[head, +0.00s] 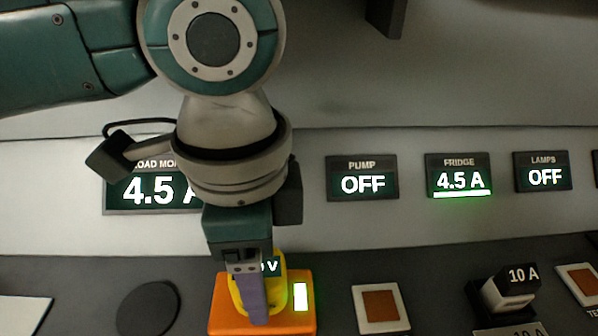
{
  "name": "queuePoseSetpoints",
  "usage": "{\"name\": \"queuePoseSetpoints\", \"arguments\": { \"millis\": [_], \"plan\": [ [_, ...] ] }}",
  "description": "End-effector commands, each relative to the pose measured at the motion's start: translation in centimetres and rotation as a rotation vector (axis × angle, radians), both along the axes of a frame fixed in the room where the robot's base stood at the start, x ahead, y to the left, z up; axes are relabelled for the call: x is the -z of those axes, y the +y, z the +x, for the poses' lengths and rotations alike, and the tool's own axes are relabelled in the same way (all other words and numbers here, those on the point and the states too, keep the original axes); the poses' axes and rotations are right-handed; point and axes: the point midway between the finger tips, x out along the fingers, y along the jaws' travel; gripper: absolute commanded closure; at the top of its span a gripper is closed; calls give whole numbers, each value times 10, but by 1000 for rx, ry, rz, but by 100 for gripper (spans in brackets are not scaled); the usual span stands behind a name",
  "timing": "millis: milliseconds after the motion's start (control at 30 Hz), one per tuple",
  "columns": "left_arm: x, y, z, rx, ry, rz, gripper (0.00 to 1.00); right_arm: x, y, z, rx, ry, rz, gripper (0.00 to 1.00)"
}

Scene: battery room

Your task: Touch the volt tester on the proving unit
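The volt tester (275,296) is yellow with a small dark display; part of its reading, ending in "V", shows beside my finger. My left gripper (253,292) points down from above, with one finger across the tester's near face and the other finger hidden. It appears shut on the tester. The proving unit (222,318) is an orange block with a lit white window, directly under and behind the tester in this view. The tester's lower end is covered by my finger, so I cannot tell whether it touches the unit. My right gripper is not in view.
A load display (150,190) is partly behind my arm. Displays read PUMP OFF (362,179), FRIDGE 4.5 A (459,176) with a green bar, and LAMPS OFF (542,172). A black disc (148,309), a brown-topped square (381,308) and a 10 A block (510,288) occupy the dark counter.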

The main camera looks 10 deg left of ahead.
Motion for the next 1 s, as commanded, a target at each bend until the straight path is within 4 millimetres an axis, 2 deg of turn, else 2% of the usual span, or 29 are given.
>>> {"name": "queuePoseSetpoints", "arguments": {
  "millis": [1000],
  "plan": [
    [1,0,0,0,-1,0,78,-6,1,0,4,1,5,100]
  ]
}}
